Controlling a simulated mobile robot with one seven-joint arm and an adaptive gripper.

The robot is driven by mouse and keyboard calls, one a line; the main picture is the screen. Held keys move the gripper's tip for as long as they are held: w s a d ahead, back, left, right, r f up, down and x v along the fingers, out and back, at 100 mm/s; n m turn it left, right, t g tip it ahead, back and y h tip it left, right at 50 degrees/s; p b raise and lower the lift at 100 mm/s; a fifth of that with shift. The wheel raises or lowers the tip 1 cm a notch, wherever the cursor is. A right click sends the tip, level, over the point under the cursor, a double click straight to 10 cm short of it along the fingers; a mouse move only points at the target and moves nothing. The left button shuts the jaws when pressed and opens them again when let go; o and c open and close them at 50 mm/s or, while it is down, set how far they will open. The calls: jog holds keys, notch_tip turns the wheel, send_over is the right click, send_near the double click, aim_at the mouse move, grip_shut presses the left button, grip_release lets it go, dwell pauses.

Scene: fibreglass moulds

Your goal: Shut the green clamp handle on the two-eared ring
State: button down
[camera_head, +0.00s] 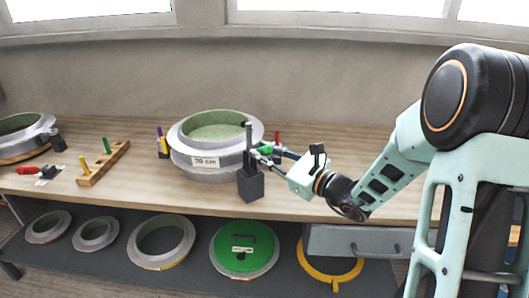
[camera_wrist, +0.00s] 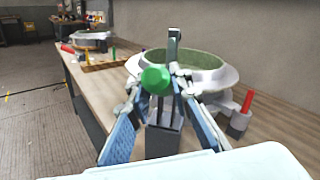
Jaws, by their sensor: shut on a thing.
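The two-eared ring (camera_head: 180,154), grey with a pale green inside and a "30 cm" label, stands on the bench; it also shows in the wrist view (camera_wrist: 225,76). A dark grey clamp block (camera_head: 250,187) with an upright post stands at its front right, also in the wrist view (camera_wrist: 168,140). The green clamp handle (camera_wrist: 155,80) appears nearly end-on, in front of the post; in the head view (camera_head: 265,149) it is partly hidden by my fingers. My gripper (camera_head: 264,154) is shut on the handle; its fingertips (camera_wrist: 157,85) lie on both sides of it.
A red-handled clamp (camera_wrist: 247,101) stands right of the ring, and a purple-handled one (camera_head: 160,133) left of it. A wooden rack (camera_head: 112,159) with green and yellow pegs and another ring mould (camera_head: 43,127) lie left. Several rings fill the shelf below.

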jog(key=r+p, duration=0.1)
jog(key=p, duration=0.1)
jog(key=shift+w+a+r+g+p, duration=0.1)
jog(key=shift+w+r+g+p, duration=0.1)
jog(key=shift+g+p, duration=0.15)
jog(key=shift+w+a+r+g+h+p, duration=0.2)
jog(key=shift+h+p, duration=0.3)
jog(key=shift+p, duration=0.55)
jog(key=h+p, duration=0.1)
jog(key=p, duration=0.1)
jog(key=r+g+p, duration=0.1)
jog(key=p, duration=0.2)
jog(key=shift+w+a+r+m+g+h, duration=0.15)
jog(key=shift+w+a+m+g+h, duration=0.1)
jog(key=shift+w+a+m+h, duration=0.15)
jog(key=shift+w+g+p, duration=0.2)
jog(key=shift+g+p, duration=0.2)
jog(key=shift+p, duration=0.55)
jog(key=c, duration=1.7)
grip_release()
jog(key=shift+c, duration=0.2)
